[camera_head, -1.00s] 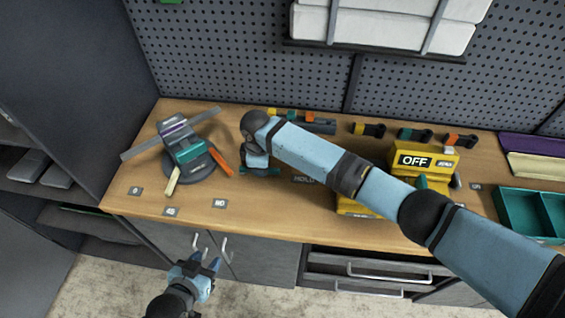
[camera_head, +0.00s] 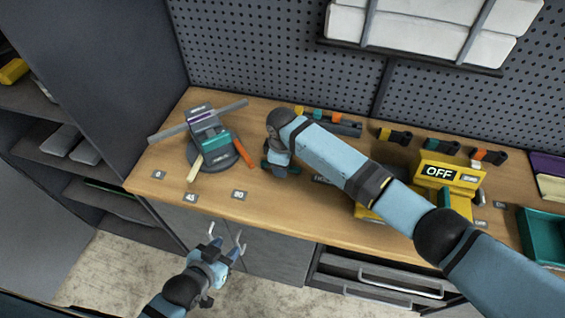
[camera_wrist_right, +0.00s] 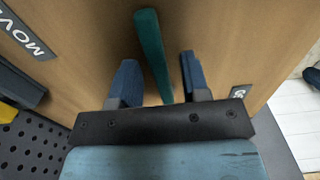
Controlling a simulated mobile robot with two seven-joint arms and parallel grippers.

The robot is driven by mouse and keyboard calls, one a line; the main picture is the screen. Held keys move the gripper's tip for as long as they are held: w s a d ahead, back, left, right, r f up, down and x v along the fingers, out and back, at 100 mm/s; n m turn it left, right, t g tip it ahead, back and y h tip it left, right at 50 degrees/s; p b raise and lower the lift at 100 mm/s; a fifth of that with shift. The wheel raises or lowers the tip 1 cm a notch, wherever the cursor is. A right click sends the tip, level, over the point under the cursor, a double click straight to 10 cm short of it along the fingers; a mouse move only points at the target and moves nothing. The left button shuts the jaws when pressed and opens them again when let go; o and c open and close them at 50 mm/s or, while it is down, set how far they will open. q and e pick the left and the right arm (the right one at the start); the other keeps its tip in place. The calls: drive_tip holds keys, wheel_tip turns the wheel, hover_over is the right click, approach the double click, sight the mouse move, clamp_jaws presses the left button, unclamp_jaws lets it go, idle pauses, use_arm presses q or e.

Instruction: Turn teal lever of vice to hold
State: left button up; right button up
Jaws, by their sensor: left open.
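The teal lever (camera_wrist_right: 152,50) stretches from the top middle of the right wrist view down between my right fingers. My right gripper (camera_wrist_right: 158,82) is open, with a gap on each side of the lever. In the head view the right gripper (camera_head: 279,166) is low over the bench, right of the vice, and hides most of the lever. The grey vice (camera_head: 208,136) stands on a round base at the left, with a bar across its back and orange and cream handles. My left gripper (camera_head: 226,246) is open and empty in front of the bench.
A MOVE label (camera_wrist_right: 28,32) shows in the wrist view. Number labels lie along the bench front, including 90 (camera_head: 239,195). A yellow OFF box (camera_head: 448,176) and teal tray (camera_head: 541,236) are at the right. Several small coloured-tip tools lie at the back. Pegboard rises behind.

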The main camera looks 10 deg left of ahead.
drive_tip(key=shift+r, duration=0.15)
wheel_tip(320, 180, up, 14)
drive_tip(key=b, duration=0.1)
drive_tip(key=shift+f, duration=0.2)
idle(0.4)
